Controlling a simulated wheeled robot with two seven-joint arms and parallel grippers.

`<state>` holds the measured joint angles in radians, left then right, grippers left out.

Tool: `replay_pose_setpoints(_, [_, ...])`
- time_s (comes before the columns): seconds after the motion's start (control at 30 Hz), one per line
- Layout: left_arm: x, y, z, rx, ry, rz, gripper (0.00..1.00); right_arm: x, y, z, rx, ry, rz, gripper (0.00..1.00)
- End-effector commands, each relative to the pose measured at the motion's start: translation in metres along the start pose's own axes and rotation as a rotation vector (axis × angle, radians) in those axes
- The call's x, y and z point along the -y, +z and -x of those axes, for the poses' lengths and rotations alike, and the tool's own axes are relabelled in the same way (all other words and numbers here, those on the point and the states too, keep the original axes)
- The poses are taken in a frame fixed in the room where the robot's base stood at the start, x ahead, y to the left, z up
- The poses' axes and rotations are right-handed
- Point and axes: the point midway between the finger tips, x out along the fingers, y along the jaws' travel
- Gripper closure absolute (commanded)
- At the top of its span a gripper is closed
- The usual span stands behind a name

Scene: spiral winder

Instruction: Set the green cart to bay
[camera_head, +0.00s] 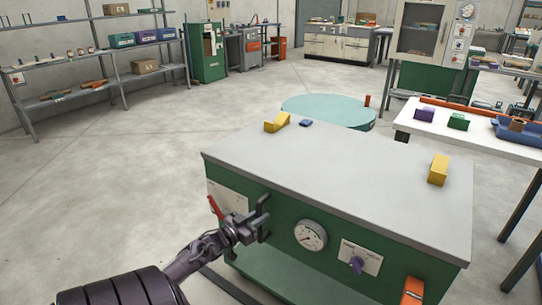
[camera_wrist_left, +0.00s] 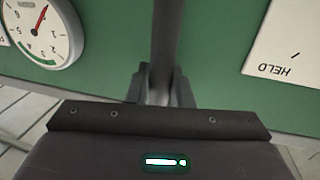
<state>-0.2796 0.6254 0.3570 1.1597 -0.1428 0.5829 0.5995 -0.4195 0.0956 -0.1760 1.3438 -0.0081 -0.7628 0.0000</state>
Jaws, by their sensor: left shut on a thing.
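The green cart (camera_head: 330,175) stands right in front of me, with a grey flat top and a green front panel. A round gauge (camera_head: 310,235), a purple knob (camera_head: 356,264) and a red lever (camera_head: 215,206) are on that panel. My left gripper (camera_head: 250,229) is shut on the dark handle (camera_head: 263,204) at the panel's left part. In the left wrist view the handle (camera_wrist_left: 167,35) runs upright between the fingers (camera_wrist_left: 160,88), with the gauge (camera_wrist_left: 42,30) to the left and a "HELD" label (camera_wrist_left: 278,45) to the right. My right gripper is out of view. I cannot make out a marked bay.
Yellow blocks (camera_head: 438,169) and a small blue piece (camera_head: 306,123) lie on the cart top. A round teal platform (camera_head: 328,108) is behind the cart. A white table (camera_head: 480,140) stands close on the right, shelves (camera_head: 80,60) at back left. Open floor (camera_head: 130,165) lies left.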

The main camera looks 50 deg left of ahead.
Motion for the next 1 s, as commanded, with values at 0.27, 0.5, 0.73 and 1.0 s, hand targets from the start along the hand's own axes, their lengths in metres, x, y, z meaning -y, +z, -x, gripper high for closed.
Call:
replay_pose_setpoints(0.27, [0.0076,0.0008,0.0016,0.002,0.001,0.002,1.0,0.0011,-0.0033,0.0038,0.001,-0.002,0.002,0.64])
replay_pose_setpoints(0.5, [0.0075,0.0009,0.0015,0.003,0.0,0.002,0.79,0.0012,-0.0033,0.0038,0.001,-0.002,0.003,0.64])
replay_pose_setpoints(0.73, [0.0072,0.0007,0.0015,0.002,0.001,0.001,0.61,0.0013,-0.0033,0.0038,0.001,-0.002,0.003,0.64])
replay_pose_setpoints(1.0, [0.007,0.0007,0.008,0.003,0.001,0.002,0.61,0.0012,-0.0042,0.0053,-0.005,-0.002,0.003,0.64])
